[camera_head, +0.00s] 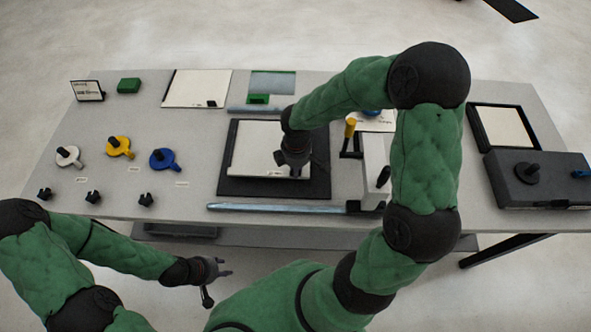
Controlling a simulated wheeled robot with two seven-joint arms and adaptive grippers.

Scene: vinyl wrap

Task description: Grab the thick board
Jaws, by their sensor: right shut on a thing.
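A white board (257,140) lies on a black mat (228,187) in the middle of the table. My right gripper (294,170) points down at the board's near right part and is shut on it; its fingertips are partly hidden. Another white board (197,87) lies at the back left, and a white panel in a black frame (503,127) lies at the right. Which of them is thickest is hard to tell. My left gripper (218,285) is open and empty in front of the table's near edge.
White, yellow (119,146) and blue (163,159) handled tools lie at the left, with several small black pieces in front. A long metal bar (275,208) lies along the near edge. A dark grey box (538,180) stands at the right.

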